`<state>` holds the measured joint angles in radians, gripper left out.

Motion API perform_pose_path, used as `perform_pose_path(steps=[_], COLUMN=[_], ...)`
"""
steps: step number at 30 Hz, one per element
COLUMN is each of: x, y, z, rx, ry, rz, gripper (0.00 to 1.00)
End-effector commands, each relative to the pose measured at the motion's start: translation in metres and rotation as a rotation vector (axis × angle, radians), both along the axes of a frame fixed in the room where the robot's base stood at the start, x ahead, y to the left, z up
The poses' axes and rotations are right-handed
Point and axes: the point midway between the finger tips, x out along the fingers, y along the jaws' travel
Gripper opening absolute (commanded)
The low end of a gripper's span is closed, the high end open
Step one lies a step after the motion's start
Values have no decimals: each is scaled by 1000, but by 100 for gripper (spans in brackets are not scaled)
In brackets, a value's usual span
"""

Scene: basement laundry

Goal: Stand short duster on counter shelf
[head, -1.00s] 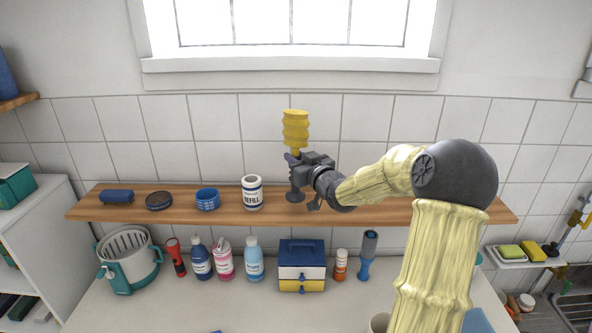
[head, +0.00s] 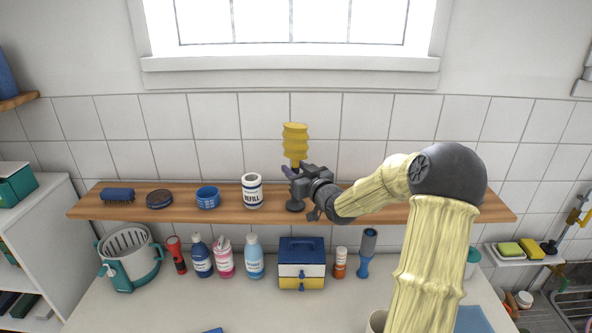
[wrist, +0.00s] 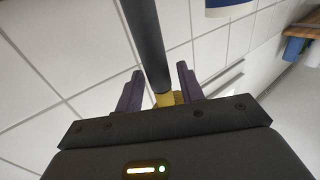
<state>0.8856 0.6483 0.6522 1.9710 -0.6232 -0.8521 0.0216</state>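My gripper comes in from the right.
The tiled wall is behind.

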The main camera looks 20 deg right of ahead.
Motion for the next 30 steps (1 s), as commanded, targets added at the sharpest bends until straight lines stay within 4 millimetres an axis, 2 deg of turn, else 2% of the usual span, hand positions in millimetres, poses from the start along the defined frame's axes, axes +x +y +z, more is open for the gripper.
perform_pose_path(steps=[14,20,30], x=[-5,-33,-95], y=[-1,-5,-15], z=[2,0,1], rx=[-1,-3,-4], ry=[0,1,1], rz=[-1,-1,-2], gripper=[43,43,43])
